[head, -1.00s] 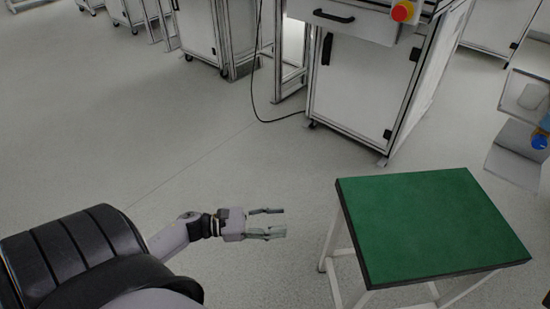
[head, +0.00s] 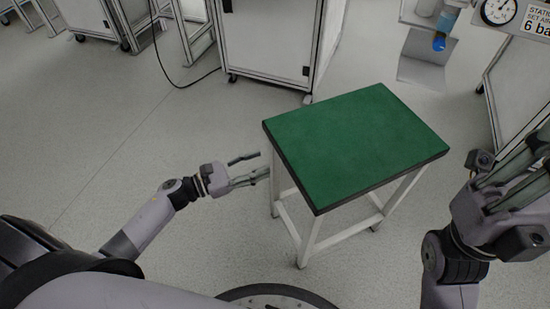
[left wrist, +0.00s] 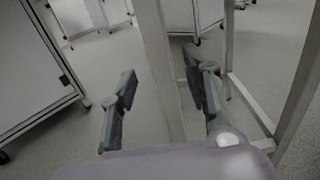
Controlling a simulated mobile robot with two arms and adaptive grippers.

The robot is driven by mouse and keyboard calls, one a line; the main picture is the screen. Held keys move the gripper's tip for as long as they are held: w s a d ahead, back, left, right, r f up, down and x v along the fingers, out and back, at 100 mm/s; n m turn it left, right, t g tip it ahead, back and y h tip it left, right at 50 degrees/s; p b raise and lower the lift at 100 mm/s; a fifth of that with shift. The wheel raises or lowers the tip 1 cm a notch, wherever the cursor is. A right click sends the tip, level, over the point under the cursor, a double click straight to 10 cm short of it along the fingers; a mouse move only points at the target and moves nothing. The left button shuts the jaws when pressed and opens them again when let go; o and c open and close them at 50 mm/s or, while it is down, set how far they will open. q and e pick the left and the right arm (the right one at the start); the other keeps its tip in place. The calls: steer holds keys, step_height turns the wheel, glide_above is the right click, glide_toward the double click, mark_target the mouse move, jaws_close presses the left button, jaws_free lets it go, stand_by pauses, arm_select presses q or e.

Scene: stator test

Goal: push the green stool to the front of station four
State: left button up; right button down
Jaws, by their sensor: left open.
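The green stool (head: 355,145) stands upright on the floor in the middle of the head view, with a flat green top and pale legs. My left gripper (head: 263,164) is open at its left side, low beside a leg under the top's edge. In the left wrist view, a pale stool leg (left wrist: 158,60) rises between the two open fingers (left wrist: 160,75); I cannot tell whether they touch it. My right gripper (head: 520,170) is at the right edge, partly cut off; its opening is unclear. No station is clearly marked as four.
A white cabinet on castors (head: 267,40) stands behind the stool. A black cable (head: 180,82) hangs to the floor at its left. A sign with a gauge (head: 515,15) and a pale bracket with a blue-tipped part (head: 438,42) are at upper right. The floor at left is clear.

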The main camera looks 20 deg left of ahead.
mark_target(271, 159)
arm_select(q)
steer(key=b+x, duration=0.1)
steer(key=x, duration=0.5)
steer(key=shift+c, duration=0.6)
jaws_close()
steer(key=shift+s+f, duration=0.1)
stand_by(0.4)
